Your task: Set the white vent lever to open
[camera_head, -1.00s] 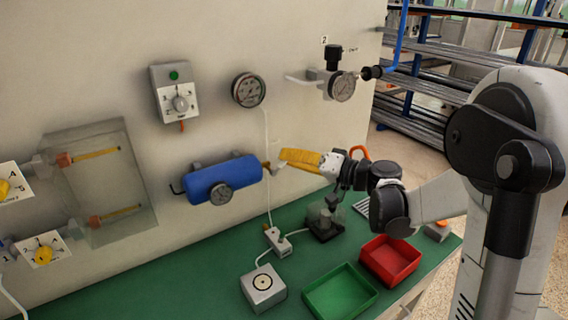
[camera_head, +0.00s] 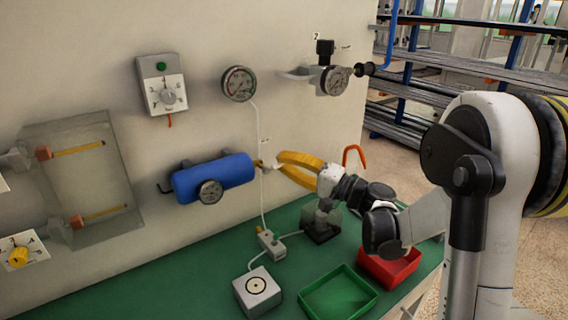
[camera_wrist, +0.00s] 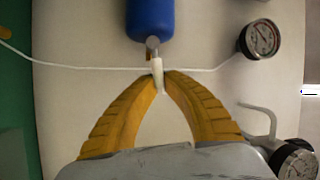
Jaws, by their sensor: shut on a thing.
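The white vent lever (camera_wrist: 157,67) sits at the valve on the end of the blue tank (camera_wrist: 149,18). In the wrist view it points away from the tank, roughly in line with it, between my fingertips. My gripper (camera_wrist: 161,77) has two yellow ribbed fingers, bowed apart in the middle and closed at the tips on the lever. In the head view my gripper (camera_head: 272,168) reaches in from the right to the tank's right end. The blue tank (camera_head: 214,177) is fixed to the wall with a gauge in front. The lever is small there and partly covered by the fingertips.
A round gauge (camera_head: 239,84) and a regulator with gauge (camera_head: 334,79) are on the wall above. A white cable runs behind the valve. A green tray (camera_head: 338,296), red tray (camera_head: 390,268) and white box (camera_head: 257,290) stand on the green bench below.

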